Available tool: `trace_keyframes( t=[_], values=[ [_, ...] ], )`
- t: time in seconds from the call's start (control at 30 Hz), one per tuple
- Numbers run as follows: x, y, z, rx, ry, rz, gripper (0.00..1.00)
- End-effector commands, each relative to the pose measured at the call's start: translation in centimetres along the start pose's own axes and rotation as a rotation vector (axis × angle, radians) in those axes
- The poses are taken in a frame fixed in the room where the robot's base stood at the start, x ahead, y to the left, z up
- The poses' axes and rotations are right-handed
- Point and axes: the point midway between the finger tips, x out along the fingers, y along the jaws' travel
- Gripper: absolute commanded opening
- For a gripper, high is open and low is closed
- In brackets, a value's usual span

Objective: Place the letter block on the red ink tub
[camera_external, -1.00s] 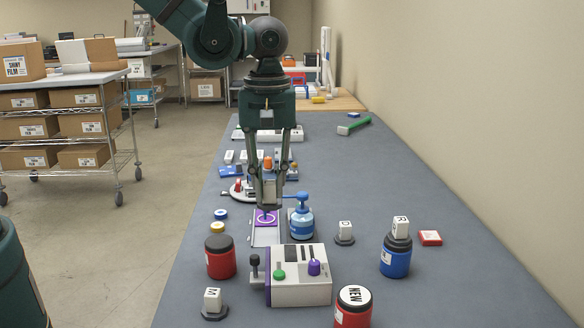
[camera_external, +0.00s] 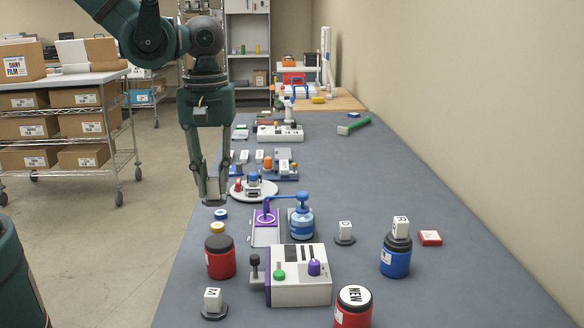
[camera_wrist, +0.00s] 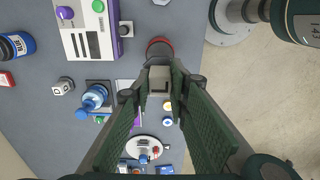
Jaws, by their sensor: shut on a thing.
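My gripper (camera_external: 211,200) is shut on a pale letter block, held in the air above the table's left edge. In the wrist view the letter block (camera_wrist: 160,80) sits between the fingertips; its letter cannot be read. The red ink tub (camera_external: 220,262) with a dark lid (camera_external: 218,243) stands nearer the camera, below and slightly right of my gripper. In the wrist view the red ink tub (camera_wrist: 160,46) shows just beyond the held block, partly hidden by it. Its visible lid is bare. A second red tub (camera_external: 351,318) has a white top marked NEW.
A blue tub (camera_external: 395,262) carries a block marked R (camera_external: 401,227). Blocks marked D (camera_external: 345,229) and M (camera_external: 212,299) stand on dark bases. A white machine (camera_external: 300,285) with knobs and a blue bottle (camera_external: 301,223) stand right of the red tub. Small yellow and blue discs lie behind it.

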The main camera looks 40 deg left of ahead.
Motion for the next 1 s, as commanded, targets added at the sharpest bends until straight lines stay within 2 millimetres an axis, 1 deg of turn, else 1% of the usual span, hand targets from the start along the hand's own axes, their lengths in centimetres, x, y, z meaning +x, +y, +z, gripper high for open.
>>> trace_keyframes(
  t=[0.13, 0.27, 0.37, 0.7, 0.83, 1.0],
  values=[
    [0.1, 0.0, 0.0, 0.000, 0.000, 0.000, 0.00],
    [0.5, 0.1, 0.0, 0.000, 0.000, 0.000, 0.00],
    [1.3, 0.1, 0.0, 0.000, 0.000, 0.000, 0.00],
    [4.9, 0.1, 0.0, 0.000, 0.000, 0.000, 0.00],
    [5.6, 0.1, 0.0, 0.000, 0.000, 0.000, 0.00],
    [5.8, 0.0, 0.0, 0.000, 0.000, 0.000, 0.00]
  ],
)
